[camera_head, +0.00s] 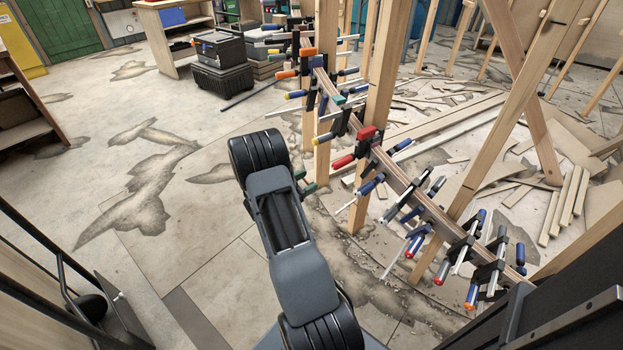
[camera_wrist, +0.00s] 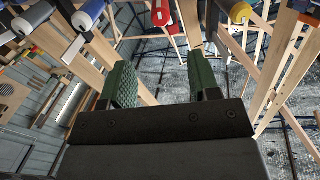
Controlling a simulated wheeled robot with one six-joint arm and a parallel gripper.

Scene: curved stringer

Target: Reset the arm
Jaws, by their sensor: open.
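My arm reaches from the bottom middle of the head view toward the clamped stringer (camera_head: 405,188). My gripper (camera_wrist: 158,75) shows in the wrist view with its two green-padded fingers apart and nothing seen between them. In the head view only small green parts of my gripper (camera_head: 305,182) show, just right of the arm's upper end; the arm hides the rest. The stringer is a long wooden strip on upright posts, lined with several clamps. A red clamp (camera_head: 366,133) sits near its middle. A red clamp part (camera_wrist: 162,12) also shows beyond the fingers in the wrist view.
Wooden posts (camera_head: 383,75) stand close right of my arm, and clamp handles stick out toward it. Loose boards (camera_head: 570,195) lie on the floor at right. Black cases (camera_head: 220,65) stand at the back. The concrete floor (camera_head: 120,150) at left is mostly clear.

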